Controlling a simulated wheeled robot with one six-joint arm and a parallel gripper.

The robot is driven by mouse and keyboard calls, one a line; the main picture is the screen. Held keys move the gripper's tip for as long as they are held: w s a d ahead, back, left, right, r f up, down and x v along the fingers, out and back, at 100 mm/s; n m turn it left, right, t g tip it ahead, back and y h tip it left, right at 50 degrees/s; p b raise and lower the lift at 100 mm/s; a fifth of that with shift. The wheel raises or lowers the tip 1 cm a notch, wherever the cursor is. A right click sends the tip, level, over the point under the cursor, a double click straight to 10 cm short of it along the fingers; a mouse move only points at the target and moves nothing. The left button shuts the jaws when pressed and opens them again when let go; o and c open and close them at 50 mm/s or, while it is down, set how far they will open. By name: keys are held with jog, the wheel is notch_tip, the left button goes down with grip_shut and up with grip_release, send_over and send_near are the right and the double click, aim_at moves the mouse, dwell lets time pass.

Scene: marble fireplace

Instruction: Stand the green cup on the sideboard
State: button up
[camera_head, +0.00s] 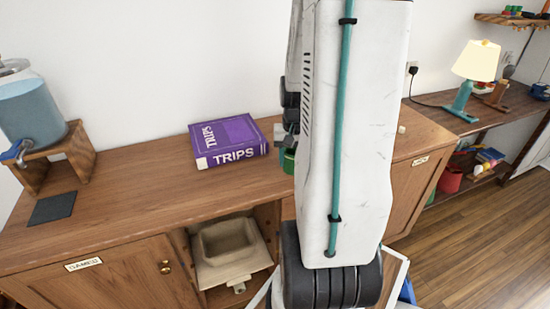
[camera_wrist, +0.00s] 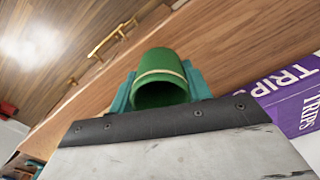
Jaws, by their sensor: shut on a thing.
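The green cup (camera_wrist: 160,62) has a pale band and sits between the teal fingers of my gripper (camera_wrist: 160,88), which is shut on it. In the head view a small part of the green cup (camera_head: 288,161) shows at the left edge of my arm, which hides the rest of it and most of my gripper (camera_head: 285,138). The wooden sideboard (camera_head: 130,190) lies behind the cup, and its top (camera_wrist: 245,62) also shows in the wrist view. I cannot tell whether the cup touches the top.
A purple book (camera_head: 228,141) marked TRIPS lies on the sideboard left of the cup. A blue drink dispenser (camera_head: 32,112) on a wooden stand and a dark mat (camera_head: 53,207) are at the far left. The top between mat and book is clear. A lamp (camera_head: 475,65) stands right.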

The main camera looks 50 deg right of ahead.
jog(key=w, duration=0.3)
jog(key=w+d, duration=0.1)
jog(key=w, duration=0.1)
jog(key=shift+w+d+f, duration=0.1)
jog(key=shift+w+f, duration=0.15)
jog(key=shift+w+d, duration=0.1)
jog(key=shift+w, duration=0.4)
jog(key=shift+s+f, duration=0.15)
jog(key=shift+f, duration=1.65)
jog(key=shift+f, duration=0.15)
jog(key=o, duration=1)
